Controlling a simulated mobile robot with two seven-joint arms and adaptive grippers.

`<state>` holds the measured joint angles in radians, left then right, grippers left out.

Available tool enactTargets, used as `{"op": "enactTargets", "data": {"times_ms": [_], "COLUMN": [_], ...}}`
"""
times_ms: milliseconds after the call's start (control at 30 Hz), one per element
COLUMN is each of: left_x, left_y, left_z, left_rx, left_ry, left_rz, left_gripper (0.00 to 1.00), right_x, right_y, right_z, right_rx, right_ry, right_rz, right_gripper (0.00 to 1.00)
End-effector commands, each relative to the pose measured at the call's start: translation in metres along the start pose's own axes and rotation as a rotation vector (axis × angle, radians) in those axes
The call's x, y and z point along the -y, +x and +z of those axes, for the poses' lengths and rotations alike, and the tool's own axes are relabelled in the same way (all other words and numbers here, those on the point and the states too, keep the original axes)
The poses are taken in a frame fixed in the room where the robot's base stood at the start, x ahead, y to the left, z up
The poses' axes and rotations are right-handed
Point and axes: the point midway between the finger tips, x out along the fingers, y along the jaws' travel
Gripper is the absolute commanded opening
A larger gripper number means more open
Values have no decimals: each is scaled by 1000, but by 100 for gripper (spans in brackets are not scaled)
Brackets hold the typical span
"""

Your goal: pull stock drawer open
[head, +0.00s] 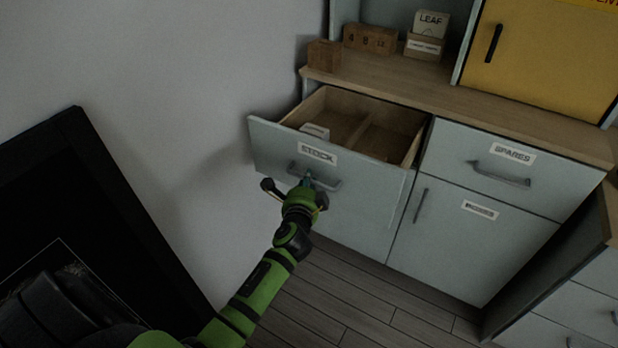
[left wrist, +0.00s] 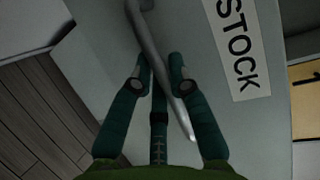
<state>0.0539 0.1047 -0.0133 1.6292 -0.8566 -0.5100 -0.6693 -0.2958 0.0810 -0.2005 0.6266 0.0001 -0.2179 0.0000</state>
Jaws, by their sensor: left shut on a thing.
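The stock drawer (head: 264,146) is pulled out of the cabinet, with its wooden inside showing. It has a "STOCK" label and a grey bar handle (head: 328,186). A small pale item (head: 315,131) lies inside, behind the front panel. My left gripper (head: 307,182) is at the handle and shut on it. In the left wrist view my gripper's fingers (left wrist: 160,85) sit on both sides of the handle (left wrist: 150,45), beside the "STOCK" label (left wrist: 236,45). My right gripper is not in view.
A yellow door (head: 550,60) is above. A dark panel (head: 95,190) stands at left. Floor (head: 350,295) is clear.

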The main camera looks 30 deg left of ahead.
Motion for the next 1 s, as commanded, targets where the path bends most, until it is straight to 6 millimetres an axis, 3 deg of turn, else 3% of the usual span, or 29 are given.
{"op": "enactTargets", "data": {"times_ms": [300, 333, 367, 400, 767, 1000], "left_x": [0, 0, 0, 0, 0, -1], "left_y": [0, 0, 0, 0, -3, -38], "left_z": [0, 0, 0, 0, 0, 0], "left_rx": [-1, -1, -1, -1, -1, -2], "left_ry": [1, 1, 1, 1, 0, -1], "left_rz": [-1, -1, -1, -1, -1, 1], "left_gripper": [0, 26, 38, 44, 44, 44], "right_x": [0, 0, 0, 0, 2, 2], "right_y": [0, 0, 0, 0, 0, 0], "right_z": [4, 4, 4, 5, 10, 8], "right_rx": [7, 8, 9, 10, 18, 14], "right_ry": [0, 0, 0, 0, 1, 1], "right_rz": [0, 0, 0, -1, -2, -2], "right_gripper": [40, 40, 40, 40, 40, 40]}}
